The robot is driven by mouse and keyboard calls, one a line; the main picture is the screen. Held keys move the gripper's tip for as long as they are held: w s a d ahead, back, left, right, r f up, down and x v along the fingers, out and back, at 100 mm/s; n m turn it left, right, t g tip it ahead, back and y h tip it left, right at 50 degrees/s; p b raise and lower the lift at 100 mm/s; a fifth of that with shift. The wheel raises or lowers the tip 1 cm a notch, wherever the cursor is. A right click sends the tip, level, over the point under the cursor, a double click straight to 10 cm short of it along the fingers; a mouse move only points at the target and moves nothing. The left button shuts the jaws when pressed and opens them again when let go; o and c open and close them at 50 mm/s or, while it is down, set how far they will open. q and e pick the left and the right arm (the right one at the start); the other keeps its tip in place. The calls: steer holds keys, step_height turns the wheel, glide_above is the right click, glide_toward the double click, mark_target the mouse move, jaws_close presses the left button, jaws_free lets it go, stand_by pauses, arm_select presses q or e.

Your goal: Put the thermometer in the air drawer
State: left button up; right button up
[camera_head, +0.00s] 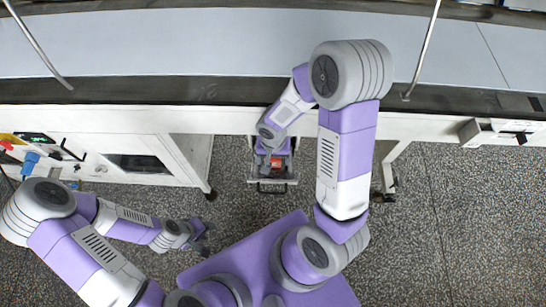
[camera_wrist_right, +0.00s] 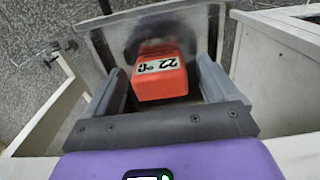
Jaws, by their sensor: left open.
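The thermometer (camera_wrist_right: 163,80) is a red block with a display reading 22 °C. In the right wrist view it sits within the open drawer (camera_wrist_right: 100,42), between the fingers of my right gripper (camera_wrist_right: 161,68). A narrow gap shows on each side, so the fingers look open around it. In the head view a bit of the red thermometer (camera_head: 276,165) shows under my right gripper (camera_head: 270,160). The drawer (camera_head: 291,180) juts out from under the machine, its dark handle toward me. My left gripper (camera_head: 206,238) is open and empty above the floor at lower left.
The white machine frame (camera_head: 440,125) runs across the view above the drawer. A white cabinet (camera_head: 130,125) with a control panel stands left of the drawer, and a machine leg (camera_head: 388,175) stands to the right. Speckled floor (camera_head: 235,200) is clear around the drawer front.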

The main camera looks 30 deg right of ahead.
arm_select(q)
steer(key=shift+r, duration=0.1)
arm_select(e)
steer(key=shift+r+p, duration=0.25)
steer(key=shift+p, duration=0.05)
arm_select(q)
step_height(320, 180, up, 4)
steer(key=p, duration=0.4)
steer(key=shift+r, duration=0.25)
arm_select(e)
step_height(320, 180, up, 12)
arm_select(q)
steer(key=shift+s, duration=0.1)
arm_select(e)
steer(key=shift+f, duration=0.15)
